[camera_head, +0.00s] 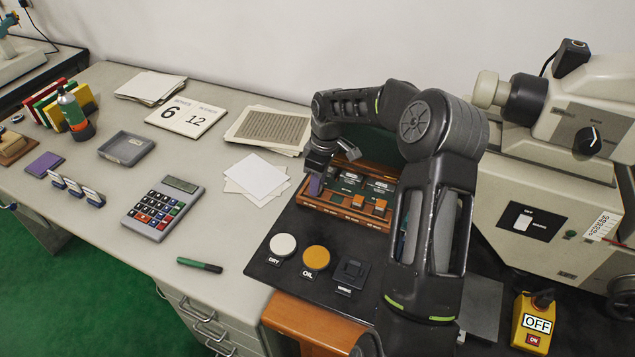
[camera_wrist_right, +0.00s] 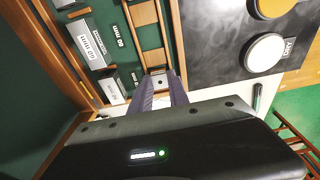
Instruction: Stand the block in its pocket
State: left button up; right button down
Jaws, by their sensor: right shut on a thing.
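The open wooden case (camera_head: 345,211) with a green lining stands on the dark mat, and its compartments also show in the wrist view (camera_wrist_right: 152,40). My right gripper (camera_head: 317,185) reaches down at the left end of the case. In the wrist view its two purple-grey fingers (camera_wrist_right: 161,92) are shut on a small grey block (camera_wrist_right: 160,79), mostly hidden between them. The block is close to the end of a wooden divider; whether it touches the case I cannot tell. Two silver blocks, an upper one (camera_wrist_right: 90,43) and a lower one (camera_wrist_right: 111,89), lie in the case beside millimetre labels. My left gripper is not in view.
On the dark mat (camera_head: 272,270) are a white DRY pad (camera_head: 283,245), an orange OIL pad (camera_head: 316,259) and a small black stand (camera_head: 351,274). A grey machine (camera_head: 540,210) stands at right. A calculator (camera_head: 163,208), a marker (camera_head: 200,265) and papers (camera_head: 256,179) lie left.

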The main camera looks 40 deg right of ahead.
jog(key=shift+f, duration=0.1)
jog(key=c, duration=1.2)
grip_release()
jog(key=shift+o, duration=0.2)
notch_tip(320, 180, up, 5)
jog(key=p, duration=0.3)
jog(key=shift+r+p, duration=1.05)
jog(key=shift+r, duration=0.75)
